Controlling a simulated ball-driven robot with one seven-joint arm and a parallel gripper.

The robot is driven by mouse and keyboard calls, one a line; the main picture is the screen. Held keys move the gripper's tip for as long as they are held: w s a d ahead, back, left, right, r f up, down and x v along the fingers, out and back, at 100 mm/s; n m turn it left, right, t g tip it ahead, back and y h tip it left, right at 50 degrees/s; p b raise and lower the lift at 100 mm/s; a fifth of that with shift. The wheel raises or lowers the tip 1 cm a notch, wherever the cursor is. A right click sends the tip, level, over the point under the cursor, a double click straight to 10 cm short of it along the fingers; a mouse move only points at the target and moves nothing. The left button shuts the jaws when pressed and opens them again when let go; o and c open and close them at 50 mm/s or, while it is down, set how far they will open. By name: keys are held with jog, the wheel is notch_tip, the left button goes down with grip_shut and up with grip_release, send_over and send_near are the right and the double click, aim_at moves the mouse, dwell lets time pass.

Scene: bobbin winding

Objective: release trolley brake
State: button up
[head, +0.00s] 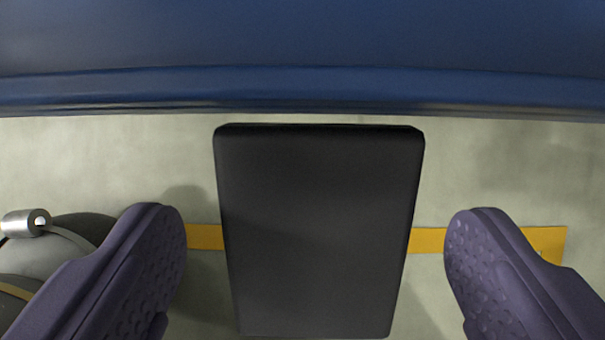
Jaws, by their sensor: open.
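In the head view, a flat black rectangular slab (318,230), perhaps the brake pedal, fills the middle. Its far edge lies just short of a blue body (300,90) that spans the top of the view, perhaps the trolley. My gripper (316,228) is open, with one purple finger on each side of the black slab. A clear gap shows between each finger and the slab, and neither finger appears to touch it. The near end of the slab is at the bottom edge of the view.
The floor (510,170) is pale grey and mostly bare. A yellow stripe (545,243) runs across it behind the slab. At the lower left, a rounded grey object with a metal cylinder (25,223) sits close to the left finger.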

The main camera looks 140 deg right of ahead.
jog(key=shift+w+a+f, duration=0.15)
jog(key=shift+f, duration=0.4)
